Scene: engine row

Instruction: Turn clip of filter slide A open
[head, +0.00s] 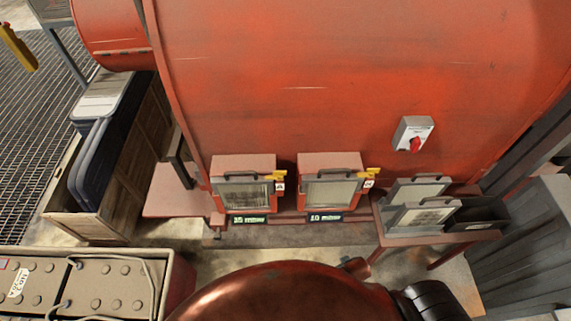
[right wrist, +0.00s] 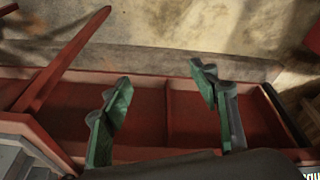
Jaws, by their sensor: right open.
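Two filter slides sit side by side in the low front of the red machine. The left slide (head: 244,194) has a mesh panel, a dark handle on top and a yellow clip (head: 273,177) at its upper right. The right slide (head: 330,192) looks alike, with its own yellow clip (head: 367,173). Each has a small white tag by its clip; I cannot read which is A. Both clips appear to lie roughly sideways. My right gripper (right wrist: 162,110) shows in the right wrist view, its green-padded fingers apart and empty, over a red, divided trough (right wrist: 195,112). My left gripper is not seen.
A grey switch with a red knob (head: 414,135) is on the red machine (head: 320,70). Spare framed panels (head: 420,213) stand on a small table at right. A wooden crate (head: 118,165) with dark blue panels stands left. A battery-like box (head: 100,285) is at lower left.

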